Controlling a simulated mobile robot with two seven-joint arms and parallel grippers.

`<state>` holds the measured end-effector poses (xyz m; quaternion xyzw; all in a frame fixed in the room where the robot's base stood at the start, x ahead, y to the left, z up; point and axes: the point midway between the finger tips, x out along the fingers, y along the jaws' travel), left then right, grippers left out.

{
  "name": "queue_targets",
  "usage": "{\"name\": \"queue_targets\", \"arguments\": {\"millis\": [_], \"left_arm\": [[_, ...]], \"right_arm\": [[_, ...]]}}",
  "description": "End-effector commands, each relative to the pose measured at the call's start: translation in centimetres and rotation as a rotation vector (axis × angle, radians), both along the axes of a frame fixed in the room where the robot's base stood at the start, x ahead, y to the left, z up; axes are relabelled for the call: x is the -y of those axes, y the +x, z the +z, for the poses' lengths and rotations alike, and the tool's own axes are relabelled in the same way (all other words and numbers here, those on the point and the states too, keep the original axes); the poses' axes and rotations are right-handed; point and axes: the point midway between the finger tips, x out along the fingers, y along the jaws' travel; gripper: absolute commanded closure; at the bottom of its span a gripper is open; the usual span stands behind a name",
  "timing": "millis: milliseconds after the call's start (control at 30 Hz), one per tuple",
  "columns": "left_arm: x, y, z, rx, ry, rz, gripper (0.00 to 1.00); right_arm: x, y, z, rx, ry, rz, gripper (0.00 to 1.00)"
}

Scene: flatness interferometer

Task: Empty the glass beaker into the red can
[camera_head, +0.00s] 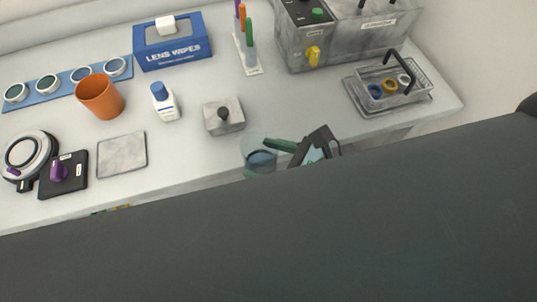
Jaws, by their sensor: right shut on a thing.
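The glass beaker (255,151) is clear, with a dark bluish content low in it. It looks about upright at the bench's front edge, right of the middle of the head view. My right gripper (264,159) is shut on it, with green fingers at its sides. The gap between the beaker and the bench top cannot be told. The can (101,98) looks orange-red and stands upright at the left of the bench, well away from the beaker. My left gripper is not in view.
Between beaker and can stand a grey block with a black knob (223,116) and a white bottle with a blue cap (165,102). A grey plate (122,155) lies in front of the can. A lens wipes box (173,42) stands behind. My dark arm hides the foreground.

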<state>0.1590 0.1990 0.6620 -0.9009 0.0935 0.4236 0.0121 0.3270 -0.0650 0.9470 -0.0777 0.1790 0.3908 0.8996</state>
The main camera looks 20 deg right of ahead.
Motion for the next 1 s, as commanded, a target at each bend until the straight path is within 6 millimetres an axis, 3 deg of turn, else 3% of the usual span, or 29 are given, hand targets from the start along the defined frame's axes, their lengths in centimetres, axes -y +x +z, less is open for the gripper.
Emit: {"name": "queue_targets", "arguments": {"millis": [233, 700, 1000], "left_arm": [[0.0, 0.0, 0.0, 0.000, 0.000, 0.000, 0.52], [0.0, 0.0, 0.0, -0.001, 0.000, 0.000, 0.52], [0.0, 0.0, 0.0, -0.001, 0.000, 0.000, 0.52]], "right_arm": [[1.5, 1.4, 0.4, 0.004, -0.006, -0.036, 0.68], [12.1, 8.2, 3.5, 0.003, -0.010, -0.262, 0.68], [14.9, 9.3, 4.5, 0.001, 0.002, -0.318, 0.68]]}}
